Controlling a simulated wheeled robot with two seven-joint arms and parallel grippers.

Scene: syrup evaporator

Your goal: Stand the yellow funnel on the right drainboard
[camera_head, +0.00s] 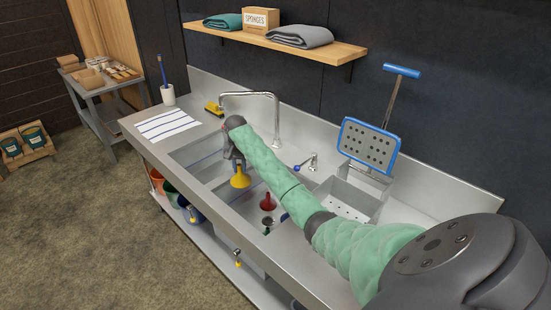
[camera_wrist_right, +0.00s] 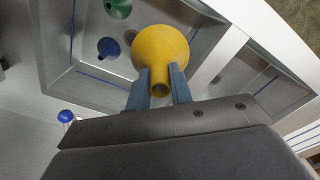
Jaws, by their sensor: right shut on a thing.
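The yellow funnel (camera_head: 240,178) hangs from my right gripper (camera_head: 235,157) above the sink basins, near the divider between two of them. It is wide end down, spout up. In the wrist view the two blue-grey fingers (camera_wrist_right: 160,88) are shut on the spout of the yellow funnel (camera_wrist_right: 160,50). The right drainboard (camera_head: 412,196) is the steel counter at the right of the sink, partly hidden by my right arm. My left gripper is not in view.
A faucet (camera_head: 276,115) arches behind my arm. A steel box (camera_head: 345,200) and a blue-edged panel (camera_head: 368,146) stand at the right. A striped sheet (camera_head: 165,124) lies at the left.

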